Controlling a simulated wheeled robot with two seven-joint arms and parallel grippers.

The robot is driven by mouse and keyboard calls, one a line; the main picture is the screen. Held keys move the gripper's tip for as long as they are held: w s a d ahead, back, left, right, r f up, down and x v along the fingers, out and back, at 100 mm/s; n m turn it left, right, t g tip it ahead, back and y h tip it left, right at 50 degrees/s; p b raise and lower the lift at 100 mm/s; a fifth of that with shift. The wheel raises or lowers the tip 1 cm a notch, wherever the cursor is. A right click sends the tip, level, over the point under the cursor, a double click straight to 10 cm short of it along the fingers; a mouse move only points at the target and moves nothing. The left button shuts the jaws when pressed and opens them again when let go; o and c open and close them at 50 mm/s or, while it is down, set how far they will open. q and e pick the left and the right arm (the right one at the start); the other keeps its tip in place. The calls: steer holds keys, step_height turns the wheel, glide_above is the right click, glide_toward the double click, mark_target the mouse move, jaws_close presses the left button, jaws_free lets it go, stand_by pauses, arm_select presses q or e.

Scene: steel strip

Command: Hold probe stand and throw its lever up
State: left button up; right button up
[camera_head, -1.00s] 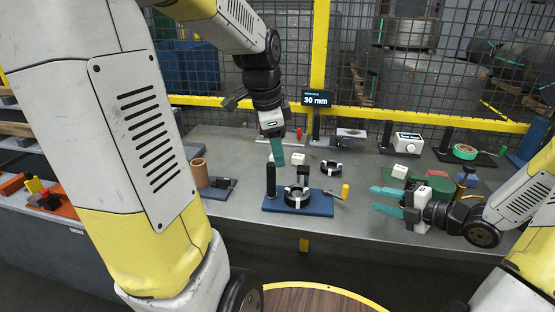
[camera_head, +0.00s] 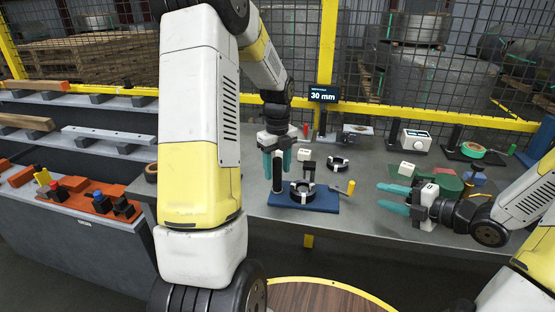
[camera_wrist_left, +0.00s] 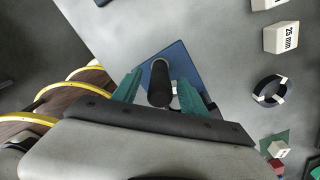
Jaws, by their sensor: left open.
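My right gripper (camera_head: 382,197) is open and empty, right of the lever.
A 30 mm display (camera_head: 323,93) stands at the back. Bench in front of the stand is clear.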

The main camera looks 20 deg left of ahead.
mark_target(277, 178)
arm_select(q)
steer(key=shift+f, duration=2)
jaws_close()
stand_by(0.9)
